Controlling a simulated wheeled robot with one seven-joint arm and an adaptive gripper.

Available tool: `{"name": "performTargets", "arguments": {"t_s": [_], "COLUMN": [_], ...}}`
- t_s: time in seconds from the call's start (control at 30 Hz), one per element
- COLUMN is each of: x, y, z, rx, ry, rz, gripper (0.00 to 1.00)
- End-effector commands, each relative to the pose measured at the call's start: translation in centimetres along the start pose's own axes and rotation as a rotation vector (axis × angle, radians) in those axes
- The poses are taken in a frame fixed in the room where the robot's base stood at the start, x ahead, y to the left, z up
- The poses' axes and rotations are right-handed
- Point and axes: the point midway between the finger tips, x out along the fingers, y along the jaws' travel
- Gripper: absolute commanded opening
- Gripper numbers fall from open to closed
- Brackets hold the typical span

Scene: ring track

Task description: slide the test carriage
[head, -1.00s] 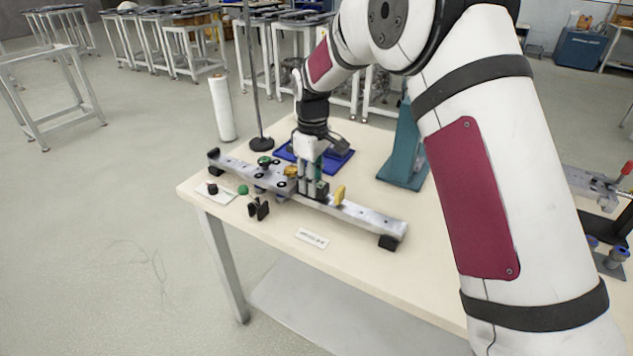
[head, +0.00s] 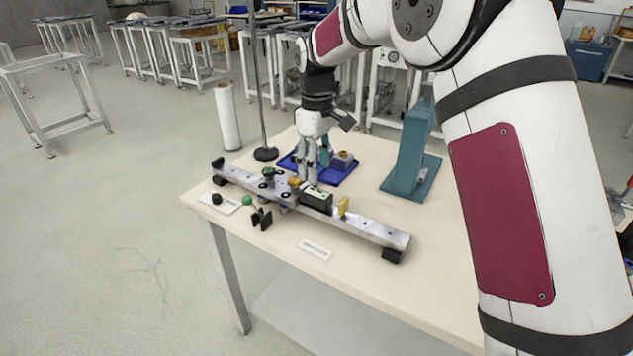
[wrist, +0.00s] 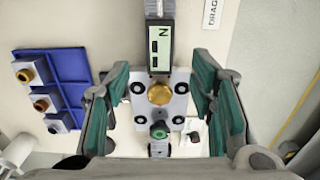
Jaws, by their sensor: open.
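The test carriage (wrist: 160,104) is a pale metal plate on the long metal rail (head: 370,230), with black round fittings at its corners and a brass knob (wrist: 160,93) in the middle. A green knob (wrist: 159,130) shows just below the brass one in the wrist view. A dark gauge (wrist: 159,46) marked N sits on the rail beside the carriage. My gripper (wrist: 161,100) is open and empty. Its green-padded fingers stand wide on either side of the carriage in the wrist view, with no contact visible. In the head view they hang over the rail near the brass knob (head: 295,182).
A blue tray (wrist: 72,66) with several knobbed blocks lies beside the rail. A yellow piece (head: 343,206) stands on the rail beyond the gauge. A teal stand (head: 410,155) and a dark rod stand (head: 265,153) are behind. The table front right is mostly clear.

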Motion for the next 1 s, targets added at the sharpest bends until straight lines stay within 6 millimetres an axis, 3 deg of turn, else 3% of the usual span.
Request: {"name": "performTargets", "arguments": {"t_s": [0.1,0.3,0.73,0.87,1.0], "x": [-2.1,-4.0,-4.7,-7.0,-11.4], "y": [0.0,0.0,-0.1,-0.8,-2.7], "z": [-0.1,-0.1,0.2,1.9,6.1], "rx": [0.0,0.0,0.004,0.044,0.14], "ry": [0.002,0.001,0.001,0.014,0.04], "rz": [0.001,0.001,0.002,0.018,0.05], "gripper": [0.5,0.5,0.5,0.5,0.5]}}
